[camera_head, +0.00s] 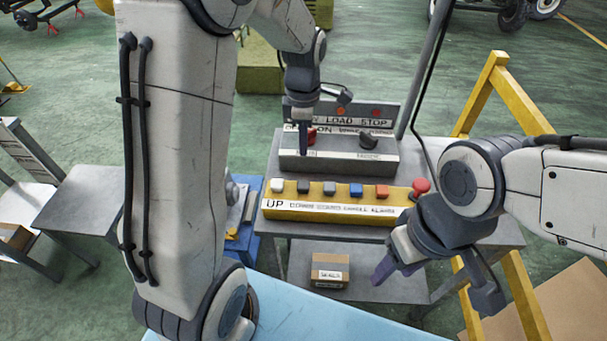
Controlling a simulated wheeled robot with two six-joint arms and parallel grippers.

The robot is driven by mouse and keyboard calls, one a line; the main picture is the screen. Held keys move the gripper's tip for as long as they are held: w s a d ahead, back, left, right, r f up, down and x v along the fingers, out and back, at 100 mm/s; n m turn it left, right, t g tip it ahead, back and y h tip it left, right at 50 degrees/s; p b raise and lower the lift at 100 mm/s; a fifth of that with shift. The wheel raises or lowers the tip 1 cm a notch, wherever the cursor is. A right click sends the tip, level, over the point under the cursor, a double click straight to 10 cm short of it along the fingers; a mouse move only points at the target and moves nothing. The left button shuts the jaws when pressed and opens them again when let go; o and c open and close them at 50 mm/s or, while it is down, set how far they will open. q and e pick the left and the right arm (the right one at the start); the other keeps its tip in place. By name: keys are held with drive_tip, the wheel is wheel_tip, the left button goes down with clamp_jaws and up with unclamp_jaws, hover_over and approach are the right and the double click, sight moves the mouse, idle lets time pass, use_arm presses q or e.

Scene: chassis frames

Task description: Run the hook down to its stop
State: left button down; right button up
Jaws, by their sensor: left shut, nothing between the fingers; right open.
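A yellow control box (330,210) stands on the grey table with a row of coloured push buttons. The white button (278,185) is at its left end above the label "UP"; the dark button (304,186) beside it is above a label that seems to read "DOWN". My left gripper (303,150) is shut and empty, pointing down at the grey panel behind the box, close to a red switch (311,137); I cannot tell whether they touch. My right gripper (388,265) is open and empty, in front of the box's right end. I see no hook.
A red mushroom button (421,186) is at the box's right end. The grey panel (340,158) behind has a black knob (369,140) and a sign (345,118) reading "LOAD STOP". A yellow frame (478,95) stands right. A cardboard box (329,270) sits low in front.

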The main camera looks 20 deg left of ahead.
sight(304, 184)
use_arm(q)
wheel_tip(304, 184, down, 12)
drive_tip(key=p, duration=0.2)
drive_tip(key=shift+r+p, duration=0.25)
drive_tip(key=shift+p, duration=0.1)
drive_tip(key=shift+f, duration=0.1)
